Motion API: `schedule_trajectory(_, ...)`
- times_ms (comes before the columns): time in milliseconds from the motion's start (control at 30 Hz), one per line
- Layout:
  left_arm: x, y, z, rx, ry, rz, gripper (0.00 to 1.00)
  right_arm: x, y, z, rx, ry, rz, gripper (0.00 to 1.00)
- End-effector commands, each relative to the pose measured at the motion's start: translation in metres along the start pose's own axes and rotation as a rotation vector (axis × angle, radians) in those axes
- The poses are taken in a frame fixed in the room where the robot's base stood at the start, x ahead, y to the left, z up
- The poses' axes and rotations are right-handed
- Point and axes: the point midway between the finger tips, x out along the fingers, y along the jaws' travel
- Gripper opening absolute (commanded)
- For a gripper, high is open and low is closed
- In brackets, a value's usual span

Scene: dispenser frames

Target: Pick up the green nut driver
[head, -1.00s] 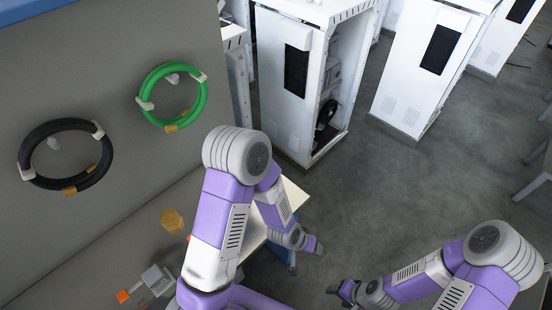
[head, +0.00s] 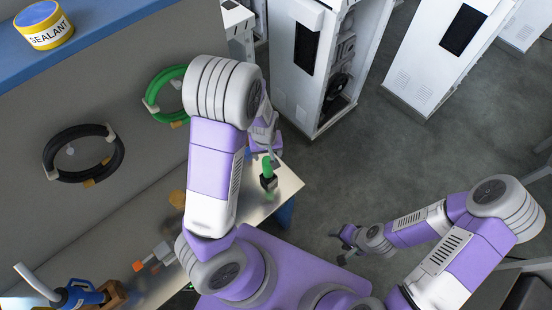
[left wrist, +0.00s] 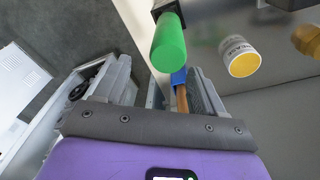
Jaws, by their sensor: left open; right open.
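The green nut driver (head: 268,168) has a green handle and stands in a small black holder near the corner of the workbench. Its handle (left wrist: 169,42) shows large in the left wrist view, just beyond the fingers and near their middle. My left gripper (head: 266,148) is partly hidden behind my left arm, close to the driver. In the left wrist view my left gripper (left wrist: 158,85) is open, its fingers apart, and does not hold the driver. My right gripper (head: 345,242) is open, low over the floor, far from the bench.
Black (head: 83,153) and green (head: 165,95) cable coils hang on the grey panel. A yellow sealant can (head: 44,26) sits on the blue shelf. A blue tool (head: 80,294) lies at the lower left.

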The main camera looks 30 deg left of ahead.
Motion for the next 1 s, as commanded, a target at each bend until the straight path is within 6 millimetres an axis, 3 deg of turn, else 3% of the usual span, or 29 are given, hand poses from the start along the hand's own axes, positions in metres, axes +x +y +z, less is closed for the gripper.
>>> schedule_trajectory(100,-0.008,-0.006,0.021,0.008,-0.077,-0.037,0.70,-0.007,-0.003,0.001,-0.001,-0.001,0.000,0.61)
schedule_trajectory(200,-0.001,-0.008,0.027,0.008,-0.098,-0.049,0.70,-0.006,-0.003,0.001,-0.001,-0.002,-0.001,0.61)
schedule_trajectory(700,0.063,-0.011,0.028,0.011,-0.099,-0.048,0.70,0.001,0.000,0.001,-0.001,-0.002,-0.001,0.61)
schedule_trajectory(1000,0.068,-0.010,0.028,0.011,-0.096,-0.045,0.70,0.000,0.000,0.001,-0.001,-0.001,-0.001,0.61)
